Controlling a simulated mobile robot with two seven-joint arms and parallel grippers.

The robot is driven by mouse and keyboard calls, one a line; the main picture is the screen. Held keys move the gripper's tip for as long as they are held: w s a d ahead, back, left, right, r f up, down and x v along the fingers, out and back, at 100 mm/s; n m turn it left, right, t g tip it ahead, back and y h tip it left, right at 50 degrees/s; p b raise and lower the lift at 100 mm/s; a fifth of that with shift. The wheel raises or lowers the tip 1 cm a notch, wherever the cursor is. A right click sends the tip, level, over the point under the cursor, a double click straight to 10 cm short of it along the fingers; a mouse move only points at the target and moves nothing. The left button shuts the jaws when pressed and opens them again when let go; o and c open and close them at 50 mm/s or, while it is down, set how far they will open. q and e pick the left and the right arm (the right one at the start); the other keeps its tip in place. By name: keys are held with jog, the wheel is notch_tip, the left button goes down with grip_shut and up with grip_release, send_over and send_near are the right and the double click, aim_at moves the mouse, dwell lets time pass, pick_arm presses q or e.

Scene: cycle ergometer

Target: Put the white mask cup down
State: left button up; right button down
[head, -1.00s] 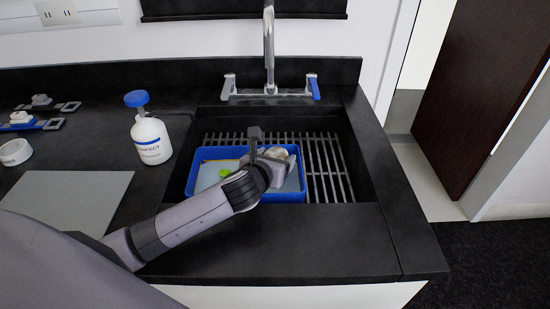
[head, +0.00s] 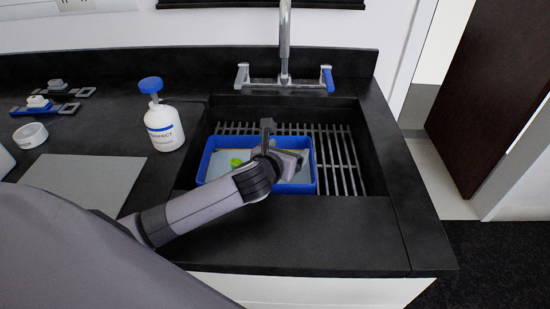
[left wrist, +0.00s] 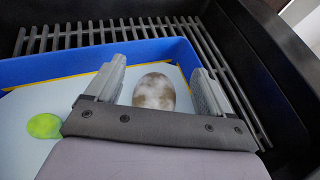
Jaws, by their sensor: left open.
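The white mask cup (left wrist: 154,93) shows in the left wrist view as a pale oval with brownish smudges. It is inside the blue tray (head: 208,158), and I cannot tell whether it rests on the bottom. My left gripper (left wrist: 159,70) is open, with one finger on each side of the cup and a gap to both. In the head view my left gripper (head: 283,150) is over the right part of the tray, and the cup is hidden behind it. My right gripper is not in view.
A bright green item (head: 236,162) lies in the tray's left part. The tray sits on the slatted sink rack (head: 345,165) below the faucet (head: 285,50). A white bottle with a blue cap (head: 163,127) and a grey mat (head: 85,180) are to the left.

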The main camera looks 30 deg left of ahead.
pick_arm(q)
jog(key=a+v, duration=0.1)
jog(key=v, duration=1)
jog(key=shift+s+d+r+p, duration=0.3)
jog(key=shift+d+r+p, duration=0.05)
jog(key=shift+d, duration=0.15)
